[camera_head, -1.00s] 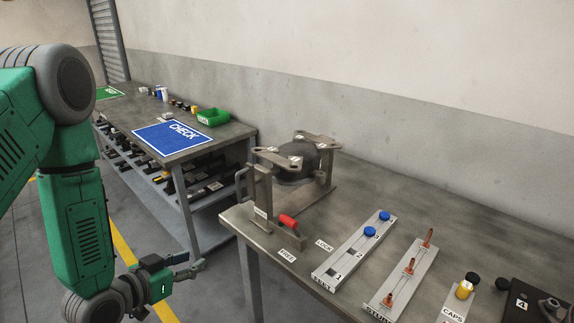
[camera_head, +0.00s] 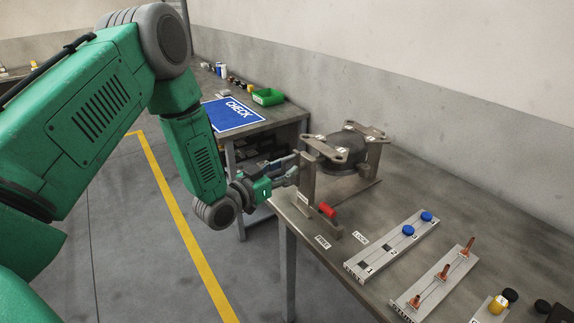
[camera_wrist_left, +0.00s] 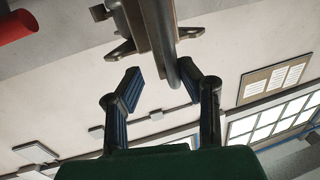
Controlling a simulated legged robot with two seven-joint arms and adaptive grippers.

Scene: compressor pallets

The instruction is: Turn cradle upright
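The cradle (camera_head: 307,182) is a grey metal stand on the near bench, with two uprights and a dark round body (camera_head: 343,150) between them under flat plates. A red-handled lever (camera_head: 328,210) sits at its front foot, near the FREE and LOCK labels. My left gripper (camera_head: 294,167) is at the left side of the near upright. In the left wrist view, the gripper's two fingers (camera_wrist_left: 162,88) are spread. A bent metal handle (camera_wrist_left: 174,76) of the cradle reaches toward the gap between them, closer to the right finger; contact cannot be told. My right gripper is not in view.
Right of the cradle are a rail with blue caps (camera_head: 392,246), a rail with copper-coloured pieces (camera_head: 436,283), and a yellow cap (camera_head: 497,304). Behind the arm stands another bench with a blue CHECK mat (camera_head: 232,114) and a green bin (camera_head: 268,96).

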